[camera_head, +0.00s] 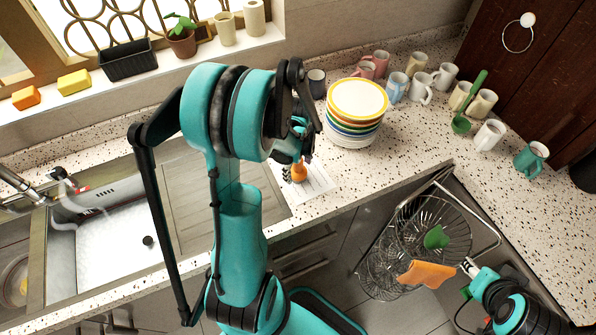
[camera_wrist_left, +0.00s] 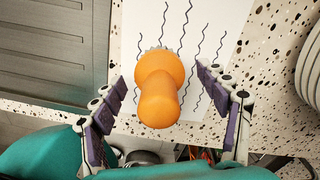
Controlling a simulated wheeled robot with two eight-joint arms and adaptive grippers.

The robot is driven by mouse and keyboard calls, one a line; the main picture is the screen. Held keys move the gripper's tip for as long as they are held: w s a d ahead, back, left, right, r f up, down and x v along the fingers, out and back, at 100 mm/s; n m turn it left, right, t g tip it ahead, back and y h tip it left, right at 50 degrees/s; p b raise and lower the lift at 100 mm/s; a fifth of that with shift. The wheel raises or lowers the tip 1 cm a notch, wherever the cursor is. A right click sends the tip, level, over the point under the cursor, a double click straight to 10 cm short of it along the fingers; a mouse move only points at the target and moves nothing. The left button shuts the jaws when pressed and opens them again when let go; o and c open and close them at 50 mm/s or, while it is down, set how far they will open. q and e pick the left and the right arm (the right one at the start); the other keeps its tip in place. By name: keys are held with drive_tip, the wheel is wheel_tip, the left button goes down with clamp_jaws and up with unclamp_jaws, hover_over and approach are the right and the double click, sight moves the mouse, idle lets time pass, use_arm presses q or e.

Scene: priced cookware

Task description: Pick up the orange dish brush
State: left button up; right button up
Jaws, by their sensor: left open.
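The orange dish brush (camera_head: 299,171) is on the counter, on a white sheet with wavy black lines, right of the sink. In the left wrist view the brush (camera_wrist_left: 160,88) has a rounded orange handle pointing toward the camera, with pale bristles partly showing at its far end. My left gripper (camera_head: 302,128) is above the brush in the head view. In the left wrist view my left gripper (camera_wrist_left: 162,82) is open, with one finger on each side of the brush and visible gaps. My right gripper (camera_head: 470,268) is beside the wire basket; its jaws are unclear.
A stack of plates (camera_head: 355,105) stands close to the right of my left gripper. Several mugs (camera_head: 420,87) and a green ladle (camera_head: 472,100) are farther right. The wire basket (camera_head: 435,228) holds an orange cloth (camera_head: 427,274) and a green item. The sink (camera_head: 120,240) is left.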

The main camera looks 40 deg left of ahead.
use_arm(q)
drive_tip(key=c, duration=1.3)
drive_tip(key=shift+r, duration=0.2)
